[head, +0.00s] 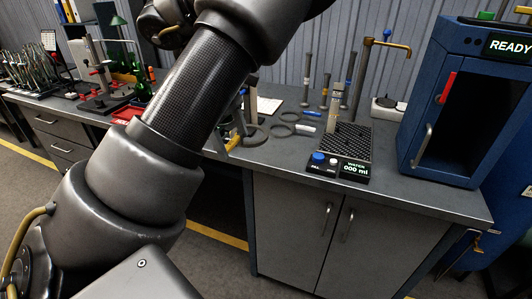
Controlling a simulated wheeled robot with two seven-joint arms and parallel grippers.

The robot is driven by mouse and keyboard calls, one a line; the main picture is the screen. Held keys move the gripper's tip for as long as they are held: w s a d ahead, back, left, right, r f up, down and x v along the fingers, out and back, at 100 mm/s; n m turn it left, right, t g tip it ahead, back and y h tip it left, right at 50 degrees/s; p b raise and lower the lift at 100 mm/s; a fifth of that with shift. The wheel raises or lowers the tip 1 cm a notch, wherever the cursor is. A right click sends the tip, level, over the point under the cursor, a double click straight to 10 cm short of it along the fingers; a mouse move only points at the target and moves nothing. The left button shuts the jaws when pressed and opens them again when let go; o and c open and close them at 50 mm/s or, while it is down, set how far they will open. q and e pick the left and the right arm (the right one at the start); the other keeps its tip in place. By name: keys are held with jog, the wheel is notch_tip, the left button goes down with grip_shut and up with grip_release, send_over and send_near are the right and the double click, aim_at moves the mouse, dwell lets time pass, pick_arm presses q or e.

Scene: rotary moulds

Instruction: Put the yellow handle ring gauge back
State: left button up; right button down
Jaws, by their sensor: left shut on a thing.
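My left arm crosses the view from the lower left to the top and hides much of the bench. My left gripper (227,141) shows only in part, past the right side of the arm near the bench's front edge. A small yellow piece (233,143) shows there, which looks like the handle of the yellow handle ring gauge. A dark ring (254,137) lies beside it; whether they are joined is hard to tell. The gripper is shut on the handle, though its fingers are mostly hidden. My right gripper is not in view.
Two dark rings (279,130) with pale and blue handles lie on the grey bench (400,185). Several upright rods stand behind.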

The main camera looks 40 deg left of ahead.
pick_arm(q)
jog(key=w+a+f+p, duration=0.4)
jog(key=w+f, duration=0.8)
jog(key=w, duration=0.1)
jog(key=shift+a+f, duration=0.2)
jog(key=shift+f, duration=0.2)
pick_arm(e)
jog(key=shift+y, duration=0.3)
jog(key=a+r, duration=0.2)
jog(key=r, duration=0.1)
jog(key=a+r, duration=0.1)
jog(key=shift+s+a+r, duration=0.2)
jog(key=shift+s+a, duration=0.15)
pick_arm(q)
jog(key=shift+s, duration=0.1)
jog(key=shift+f, duration=0.1)
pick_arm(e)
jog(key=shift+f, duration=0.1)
pick_arm(q)
jog(key=o, duration=1.1)
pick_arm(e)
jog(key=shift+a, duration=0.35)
